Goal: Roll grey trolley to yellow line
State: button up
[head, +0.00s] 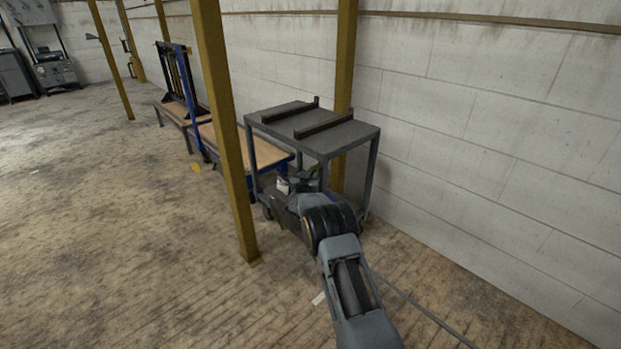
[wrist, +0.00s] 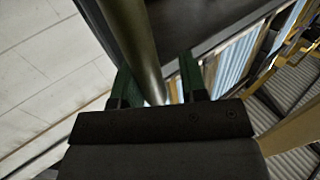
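The grey trolley (head: 357,137) stands against the wall in the head view, with two dark raised bars across its top shelf. My gripper (head: 290,183) reaches low into the near side of its frame, below the top; its fingertips are hard to make out there. In the wrist view my gripper (wrist: 157,78) has its two dark green fingers apart. A rounded olive-grey bar (wrist: 137,35) runs between them, close to the left finger, with a gap to the right one. I cannot tell which part this bar is. No yellow floor line is clearly visible.
A yellow post (head: 225,120) stands just left of the trolley, and another (head: 345,60) behind it. A wood-topped cart (head: 262,150) with blue frame stands behind. The pale wall (head: 490,130) closes the right side. Open floor (head: 100,220) lies to the left.

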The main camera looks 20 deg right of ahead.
jog(key=shift+o, duration=0.6)
jog(key=shift+d, duration=0.15)
jog(key=shift+s, duration=0.1)
jog(key=p+v, duration=0.3)
jog(key=v, duration=1)
jog(key=shift+s, duration=0.35)
jog(key=shift+f, duration=0.1)
jog(key=s+a+r+n+g+y+p, duration=0.1)
jog(key=s+a+r+y+p, duration=0.15)
jog(key=r+p, duration=0.45)
jog(key=s+a+r+n+g+y+p, duration=0.1)
jog(key=s+a+r+n+y+p, duration=0.2)
jog(key=r, duration=0.8)
jog(key=s+a+r+g+y+p, duration=0.1)
jog(key=s+a+r+y+p, duration=0.1)
jog(key=r+y+p, duration=0.35)
jog(key=s+r+n+g+p, duration=0.1)
jog(key=s+r+p, duration=0.3)
jog(key=s, duration=0.5)
jog(key=s+r+n+g+p, duration=0.1)
jog(key=s+r+g+p, duration=0.3)
jog(key=s+r, duration=0.4)
jog(key=s+r+g+h+p, duration=0.1)
jog(key=s+r+g+p, duration=0.2)
jog(key=s, duration=0.9)
notch_tip(320, 180, up, 3)
jog(key=p, duration=0.3)
jog(key=shift+s+d+n, duration=0.2)
jog(key=shift+d+n, duration=0.15)
jog(key=shift+n, duration=0.05)
